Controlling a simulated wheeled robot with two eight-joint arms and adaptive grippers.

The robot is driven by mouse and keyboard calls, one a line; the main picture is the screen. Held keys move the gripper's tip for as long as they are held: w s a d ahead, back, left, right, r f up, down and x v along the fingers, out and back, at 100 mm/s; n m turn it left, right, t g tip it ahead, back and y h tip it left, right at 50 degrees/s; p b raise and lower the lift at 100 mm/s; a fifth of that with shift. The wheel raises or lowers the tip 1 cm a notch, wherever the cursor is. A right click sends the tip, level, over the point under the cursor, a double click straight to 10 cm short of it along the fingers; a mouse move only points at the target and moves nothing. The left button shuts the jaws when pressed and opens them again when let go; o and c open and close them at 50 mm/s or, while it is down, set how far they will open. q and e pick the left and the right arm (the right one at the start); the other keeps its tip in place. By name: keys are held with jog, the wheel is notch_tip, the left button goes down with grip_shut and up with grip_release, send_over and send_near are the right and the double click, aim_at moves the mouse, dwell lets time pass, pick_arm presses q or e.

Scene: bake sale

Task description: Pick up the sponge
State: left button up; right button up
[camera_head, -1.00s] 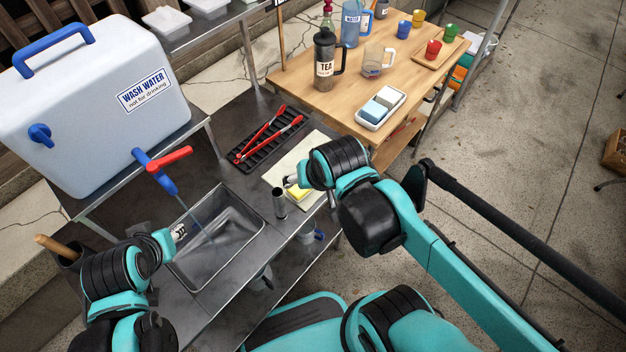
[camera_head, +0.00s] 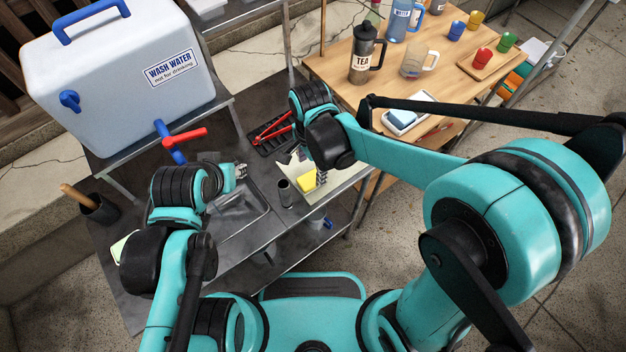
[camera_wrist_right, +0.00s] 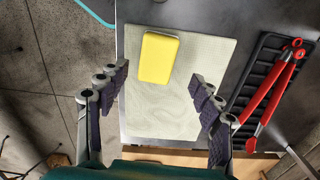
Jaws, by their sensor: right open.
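The yellow sponge (camera_head: 306,180) lies on a pale mat (camera_wrist_right: 150,115) at the right end of the dark metal counter. In the right wrist view the sponge (camera_wrist_right: 158,57) is between and slightly beyond the fingertips. My right gripper (camera_head: 318,177) is open at the sponge, partly hidden by its own arm. In the wrist view its fingers (camera_wrist_right: 160,78) are spread wide, with clear gaps on both sides of the sponge. My left gripper (camera_head: 240,171) is over the sink's far side, too small to read its jaws.
Red tongs (camera_wrist_right: 270,95) lie on a black rack beside the mat. The sink (camera_head: 240,212) is left of the cup. The wash water tank (camera_head: 120,70) stands behind.

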aim_at(311, 179)
jog(key=f, duration=0.1)
jog(key=f+b, duration=0.2)
jog(key=f, duration=0.1)
jog(key=shift+s+a, duration=0.1)
jog(key=shift+s, duration=0.25)
jog(key=shift+f, duration=0.45)
jog(key=shift+r, duration=0.1)
jog(key=shift+c, duration=1)
jog(key=c, duration=0.7)
jog(key=shift+c, duration=0.2)
notch_tip(311, 179, up, 4)
jog(key=shift+r+p, duration=0.15)
jog(key=shift+p, duration=0.9)
jog(key=s+d+r+p, duration=0.4)
jog(key=s+d+r, duration=0.2)
jog(key=s+d, duration=0.2)
jog(key=shift+d+r, duration=0.2)
jog(key=shift+r, duration=0.15)
